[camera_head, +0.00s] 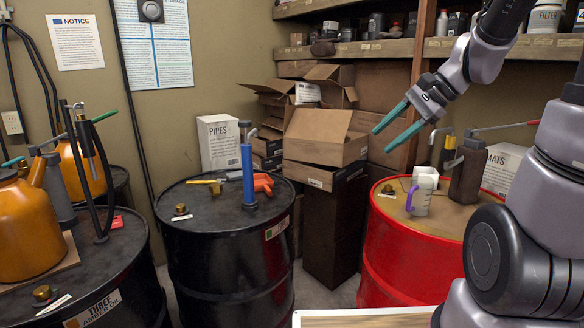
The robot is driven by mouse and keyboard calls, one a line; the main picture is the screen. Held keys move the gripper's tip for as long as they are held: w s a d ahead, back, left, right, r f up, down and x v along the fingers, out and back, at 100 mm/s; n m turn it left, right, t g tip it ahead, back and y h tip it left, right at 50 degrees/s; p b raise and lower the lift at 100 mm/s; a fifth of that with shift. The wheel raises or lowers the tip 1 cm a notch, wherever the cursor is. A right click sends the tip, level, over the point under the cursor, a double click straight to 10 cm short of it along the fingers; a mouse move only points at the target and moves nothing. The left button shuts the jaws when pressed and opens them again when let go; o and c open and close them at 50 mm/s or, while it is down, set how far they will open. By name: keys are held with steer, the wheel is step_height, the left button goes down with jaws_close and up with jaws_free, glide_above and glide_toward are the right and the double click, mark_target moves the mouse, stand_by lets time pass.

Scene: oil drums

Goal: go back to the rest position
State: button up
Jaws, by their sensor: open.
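My gripper (390,125) has two teal fingers and hangs in the air at the upper right, pointing down and left. Its fingers are apart with nothing between them. It appears in front of the cardboard boxes and above the left side of the red drum (385,251). My grey arm comes in from the right edge, and its upper part leaves the top of the picture.
A clear measuring jug (419,198) with a purple handle and a dark oil can (467,172) stand on the red drum. A black drum (222,250) bears a blue pump (248,175). An orange can (28,218) stands left. Open cardboard boxes (325,137) fill the back.

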steer(key=s+d+r+n+t+h, duration=0.2)
steer(key=s+r+n+h, duration=0.3)
steer(key=s, duration=0.6)
steer(key=shift+d+r+n+t, duration=0.4)
steer(key=shift+r+n+t, duration=0.3)
steer(key=shift+r+n, duration=0.55)
